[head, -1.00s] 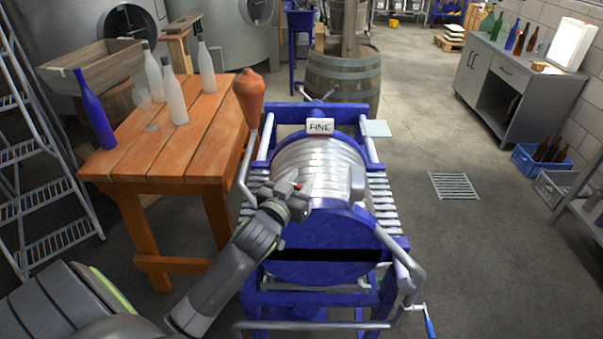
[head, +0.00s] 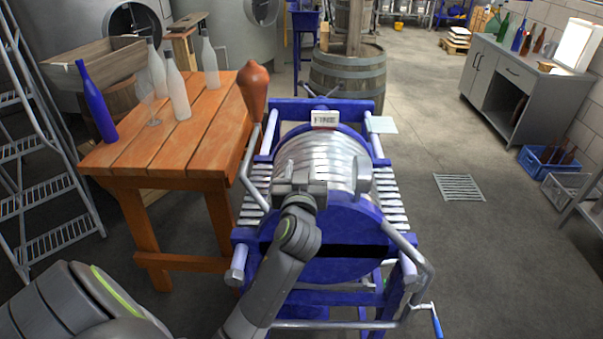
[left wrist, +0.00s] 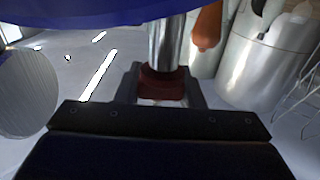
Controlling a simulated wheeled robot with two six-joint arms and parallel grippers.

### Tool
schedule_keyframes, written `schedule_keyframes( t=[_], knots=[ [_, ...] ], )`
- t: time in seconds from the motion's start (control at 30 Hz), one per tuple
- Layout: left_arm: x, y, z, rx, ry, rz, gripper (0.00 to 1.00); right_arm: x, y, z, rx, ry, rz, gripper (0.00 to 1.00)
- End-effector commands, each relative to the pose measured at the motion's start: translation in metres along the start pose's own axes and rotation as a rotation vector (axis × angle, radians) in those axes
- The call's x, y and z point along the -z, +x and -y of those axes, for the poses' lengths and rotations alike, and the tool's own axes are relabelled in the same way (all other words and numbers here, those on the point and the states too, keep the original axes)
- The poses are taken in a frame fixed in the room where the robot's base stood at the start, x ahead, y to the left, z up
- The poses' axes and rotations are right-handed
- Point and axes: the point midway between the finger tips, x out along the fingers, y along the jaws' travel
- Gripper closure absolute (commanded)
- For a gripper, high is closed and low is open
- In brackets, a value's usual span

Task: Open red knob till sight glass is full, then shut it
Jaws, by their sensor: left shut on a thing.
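The dark red knob (left wrist: 162,84) shows in the left wrist view, below a shiny metal cylinder (left wrist: 166,42). The fingers of my left gripper (left wrist: 163,90) stand on both sides of the knob and are shut on it. In the head view my left gripper (head: 303,182) is at the front of the blue and silver filter press (head: 322,240), and it hides the knob. I cannot make out the sight glass or its level with certainty. My right gripper is in neither view.
An orange wooden table (head: 150,165) with bottles and a wine glass stands left of the press. A brown rounded thing (head: 253,92) rises between them. A crank with a blue handle (head: 436,320) sticks out at the lower right. The floor to the right is mostly clear.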

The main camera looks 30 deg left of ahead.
Motion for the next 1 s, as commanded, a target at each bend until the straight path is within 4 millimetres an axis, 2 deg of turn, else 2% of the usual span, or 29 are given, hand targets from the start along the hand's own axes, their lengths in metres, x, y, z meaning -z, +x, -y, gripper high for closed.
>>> schedule_keyframes(
  t=[0.37,0.4,0.53,1.0],
  knots=[
    [-0.0004,0.0001,0.0002,0.004,0.0,0.002,0.88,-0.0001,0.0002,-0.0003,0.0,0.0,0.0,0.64],
    [-0.0004,0.0001,0.0002,0.004,0.0,0.002,0.6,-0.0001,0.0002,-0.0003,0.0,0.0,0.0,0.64],
    [-0.0003,0.0001,0.0002,0.004,0.001,0.002,0.44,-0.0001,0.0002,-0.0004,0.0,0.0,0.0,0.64],
    [-0.0002,0.0006,-0.0016,0.0,0.0,0.001,0.44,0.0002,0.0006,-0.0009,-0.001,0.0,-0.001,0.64]
  ],
)
